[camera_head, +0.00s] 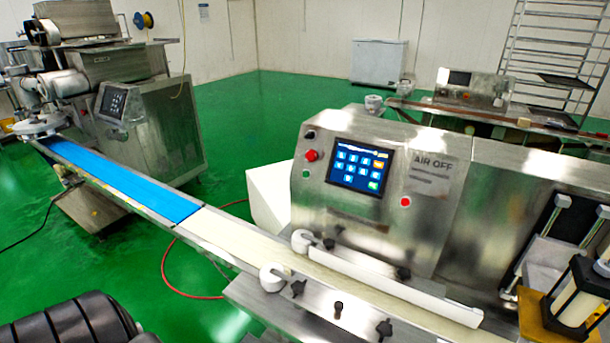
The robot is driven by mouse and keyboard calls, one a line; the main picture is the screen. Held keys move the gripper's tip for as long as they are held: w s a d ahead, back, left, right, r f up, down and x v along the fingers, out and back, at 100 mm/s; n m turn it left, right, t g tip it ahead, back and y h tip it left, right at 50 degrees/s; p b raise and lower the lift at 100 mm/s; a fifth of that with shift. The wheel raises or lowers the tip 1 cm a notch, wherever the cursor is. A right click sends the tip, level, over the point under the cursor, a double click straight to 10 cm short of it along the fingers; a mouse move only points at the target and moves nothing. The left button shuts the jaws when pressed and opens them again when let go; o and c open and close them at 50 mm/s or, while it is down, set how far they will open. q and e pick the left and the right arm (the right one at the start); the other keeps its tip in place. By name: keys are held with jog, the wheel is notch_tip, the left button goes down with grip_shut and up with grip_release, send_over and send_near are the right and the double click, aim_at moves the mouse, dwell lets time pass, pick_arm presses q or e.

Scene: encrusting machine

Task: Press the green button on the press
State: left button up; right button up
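The press is a steel machine with a slanted control panel (440,195) right of centre. A small green button (306,173) appears on the panel's left side, below a red button (312,155); it is small and its details are unclear. A lit touch screen (357,166) with blue tiles, an orange tile and a green tile sits to their right. Another red button (405,202) is right of the screen. Neither of my grippers can be made out in this view, and nothing covers the panel.
A conveyor with a blue belt section (125,184) and a white section runs in front of the press. A white guide bar (390,285) and black knobs lie along it. Another steel machine (150,105) stands at the left. A dark ribbed object (70,322) fills the lower left corner.

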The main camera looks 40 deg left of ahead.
pick_arm(q)
grip_shut()
dwell(1.3)
